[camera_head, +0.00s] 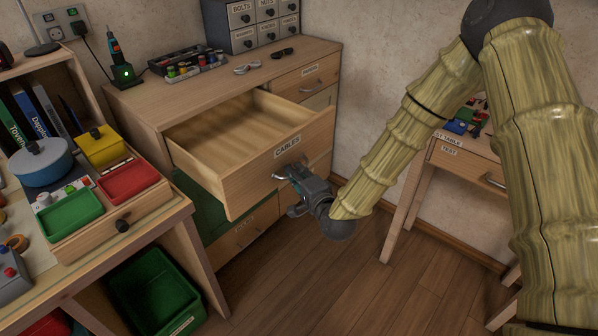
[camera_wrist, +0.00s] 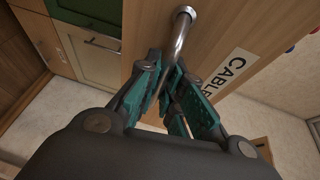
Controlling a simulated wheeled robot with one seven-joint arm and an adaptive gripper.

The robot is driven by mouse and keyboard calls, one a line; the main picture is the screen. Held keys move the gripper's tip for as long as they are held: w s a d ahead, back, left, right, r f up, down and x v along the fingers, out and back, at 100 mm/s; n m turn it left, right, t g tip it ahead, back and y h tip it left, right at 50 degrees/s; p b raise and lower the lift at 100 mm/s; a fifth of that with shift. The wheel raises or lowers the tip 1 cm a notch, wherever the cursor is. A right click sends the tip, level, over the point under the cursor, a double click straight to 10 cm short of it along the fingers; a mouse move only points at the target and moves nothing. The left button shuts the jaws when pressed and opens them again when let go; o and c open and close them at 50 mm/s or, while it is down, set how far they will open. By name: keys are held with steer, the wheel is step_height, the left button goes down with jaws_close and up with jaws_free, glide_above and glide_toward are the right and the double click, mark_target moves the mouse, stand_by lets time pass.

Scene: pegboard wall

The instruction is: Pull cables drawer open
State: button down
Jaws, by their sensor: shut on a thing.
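The cables drawer (camera_head: 262,178) is pulled well out of the wooden cabinet, and its inside looks empty. Its front carries a white CABLES label (camera_head: 287,146), which also shows in the wrist view (camera_wrist: 232,75). My gripper (camera_head: 291,174) is at the drawer front, just below the label. In the wrist view my gripper (camera_wrist: 174,95) has its teal fingers closed around the metal bar handle (camera_wrist: 181,38). Part of the handle is hidden between the fingers.
The cabinet top (camera_head: 213,72) holds tools and a parts organizer (camera_head: 250,22). A workbench with a green tray (camera_head: 69,214) stands at left, close to the open drawer. A green bin (camera_head: 153,292) sits below it. A side table (camera_head: 468,157) stands at right. The wooden floor in front is clear.

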steer(key=c, duration=1.5)
jaws_free()
steer(key=shift+c, duration=0.2)
steer(key=v, duration=1.2)
